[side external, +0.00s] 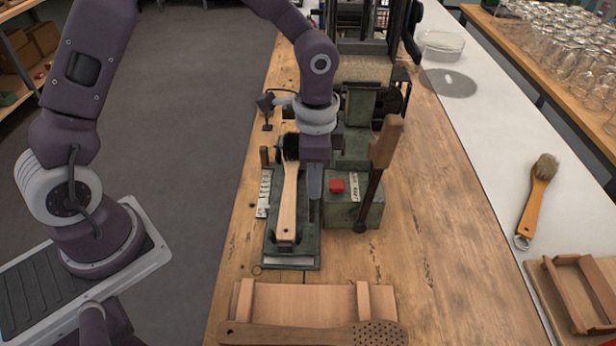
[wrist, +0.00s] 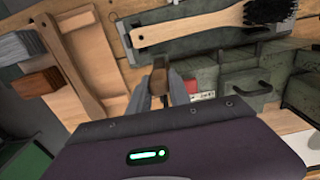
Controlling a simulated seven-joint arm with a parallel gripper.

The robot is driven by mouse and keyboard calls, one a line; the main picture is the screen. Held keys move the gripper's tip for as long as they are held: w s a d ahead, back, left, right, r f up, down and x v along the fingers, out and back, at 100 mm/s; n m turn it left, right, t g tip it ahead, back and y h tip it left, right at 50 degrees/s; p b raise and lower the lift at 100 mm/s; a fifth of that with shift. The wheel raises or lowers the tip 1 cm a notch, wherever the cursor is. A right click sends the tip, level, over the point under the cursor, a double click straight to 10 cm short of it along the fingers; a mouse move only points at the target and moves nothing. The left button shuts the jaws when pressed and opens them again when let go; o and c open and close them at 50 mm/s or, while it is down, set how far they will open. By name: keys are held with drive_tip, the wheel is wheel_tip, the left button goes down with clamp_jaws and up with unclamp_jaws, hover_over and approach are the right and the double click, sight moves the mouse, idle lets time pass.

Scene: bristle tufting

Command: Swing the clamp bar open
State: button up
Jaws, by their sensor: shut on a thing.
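My gripper (side external: 314,195) points down just right of the brush in the side external view. In the wrist view its fingers (wrist: 161,88) are shut on a small brown end piece (wrist: 160,64), which I take to be the end of the clamp bar. The rest of the bar is hidden or cannot be told apart. The wooden brush (side external: 287,205) lies in the dark green fixture (side external: 291,263), its black bristles toward the machine. In the wrist view the brush handle (wrist: 188,27) lies just beyond my fingertips. No bar is seen across the handle.
A green box with a red button (side external: 337,186) and an upright wooden-handled lever (side external: 385,145) stand close right of my gripper. A wooden tray (side external: 305,302) and a perforated paddle (side external: 375,333) lie in front.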

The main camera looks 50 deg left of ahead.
drive_tip(key=o, duration=0.9)
wheel_tip(320, 180, up, 9)
drive_tip(key=shift+r, duration=0.5)
drive_tip(key=shift+s+a+r, duration=0.1)
drive_tip(key=shift+r, duration=0.05)
drive_tip(key=s+a+r+n+t, duration=0.2)
drive_tip(key=s+r+n, duration=0.1)
drive_tip(key=s, duration=0.3)
drive_tip(key=s+a+r+n+t, duration=0.1)
drive_tip(key=s+a+r+n, duration=0.1)
drive_tip(key=s, duration=0.5)
drive_tip(key=s+a+r+n+t, duration=0.2)
drive_tip(key=s+r+n, duration=0.1)
drive_tip(key=s, duration=0.3)
drive_tip(key=shift+s+a+r+n+t, duration=0.3)
drive_tip(key=shift+n, duration=0.2)
